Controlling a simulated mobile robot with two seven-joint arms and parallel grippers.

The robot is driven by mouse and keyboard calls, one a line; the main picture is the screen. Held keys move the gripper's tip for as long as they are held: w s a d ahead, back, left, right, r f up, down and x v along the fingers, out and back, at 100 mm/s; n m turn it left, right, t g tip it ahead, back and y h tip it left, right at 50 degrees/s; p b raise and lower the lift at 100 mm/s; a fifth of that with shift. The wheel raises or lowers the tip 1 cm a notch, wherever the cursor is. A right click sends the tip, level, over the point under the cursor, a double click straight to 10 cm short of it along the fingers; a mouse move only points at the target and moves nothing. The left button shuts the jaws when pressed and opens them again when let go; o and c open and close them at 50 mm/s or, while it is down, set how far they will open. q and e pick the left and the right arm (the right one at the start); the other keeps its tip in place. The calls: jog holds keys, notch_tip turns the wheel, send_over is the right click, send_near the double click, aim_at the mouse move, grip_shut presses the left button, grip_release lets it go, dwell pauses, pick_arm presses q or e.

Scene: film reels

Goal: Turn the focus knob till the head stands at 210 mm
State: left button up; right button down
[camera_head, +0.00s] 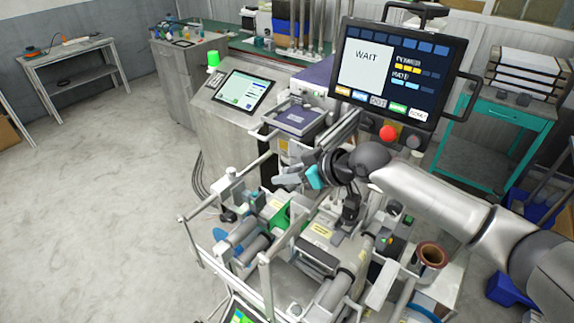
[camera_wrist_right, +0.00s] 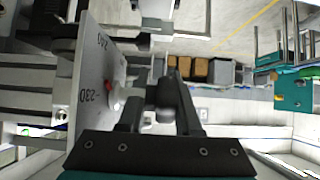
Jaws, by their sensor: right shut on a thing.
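My right gripper (camera_head: 292,177) reaches in from the right of the head view, over the machine's middle. In the right wrist view (camera_wrist_right: 160,118) its two fingers stand either side of a grey focus knob (camera_wrist_right: 166,95) and are shut on it. A pale scale plate (camera_wrist_right: 90,85) stands left of the fingers, with a small red mark (camera_wrist_right: 110,85) near a number that looks like 230. The exact reading is too small to tell. The knob is hidden in the head view. My left gripper is not in view.
A monitor (camera_head: 400,70) showing "WAIT" stands behind my right arm, with a red button (camera_head: 388,133) below it. A tilted touchscreen (camera_head: 243,90) and green lamp (camera_head: 213,60) are at the back left. Rails and rollers (camera_head: 250,250) crowd the front. The floor (camera_head: 100,190) at left is clear.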

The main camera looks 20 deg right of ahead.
jog(key=shift+a+r, duration=0.35)
jog(key=shift+r, duration=0.05)
jog(key=c, duration=1)
grip_release()
jog(key=shift+o, duration=1.1)
jog(key=shift+s+a, duration=0.1)
jog(key=shift+s, duration=0.1)
jog(key=shift+d+f, duration=0.15)
jog(key=shift+d, duration=0.05)
jog(key=b+v, duration=0.1)
jog(key=v, duration=1.4)
jog(key=shift+b, duration=0.4)
